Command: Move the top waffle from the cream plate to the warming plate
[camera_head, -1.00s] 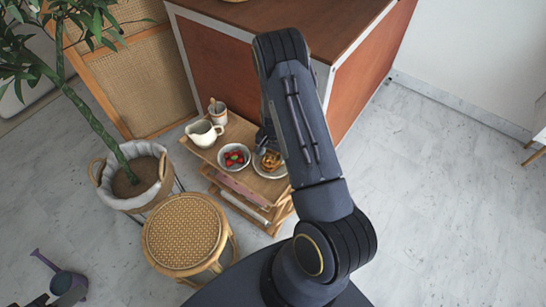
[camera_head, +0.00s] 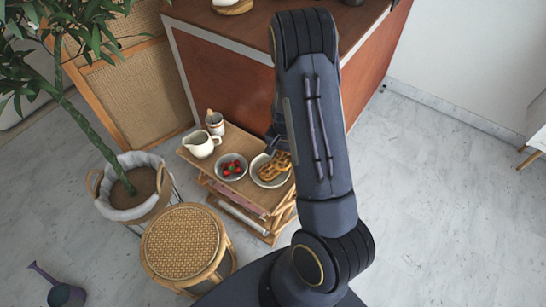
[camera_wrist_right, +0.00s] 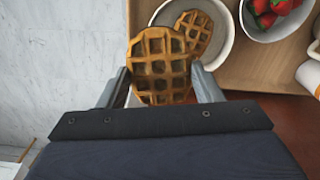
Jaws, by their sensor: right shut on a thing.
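My right gripper (camera_head: 275,141) is shut on a golden-brown waffle (camera_wrist_right: 160,66), with one finger on each side of it in the right wrist view. The held waffle also shows in the head view (camera_head: 283,158), above the cream plate (camera_head: 261,181) and partly hidden by my arm. A second waffle (camera_wrist_right: 198,27) lies on the cream plate (camera_wrist_right: 223,44), partly behind the held one in the wrist view. I cannot make out the warming plate with certainty. My left gripper is not in view.
The wooden cart (camera_head: 230,133) also holds a bowl of strawberries (camera_head: 231,167), a cream jug (camera_head: 202,144) and a cup (camera_head: 215,123). A brown counter (camera_head: 225,75) stands behind it, with a round wooden board (camera_head: 233,8) on top. A stool (camera_head: 182,243) and potted plant stand left.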

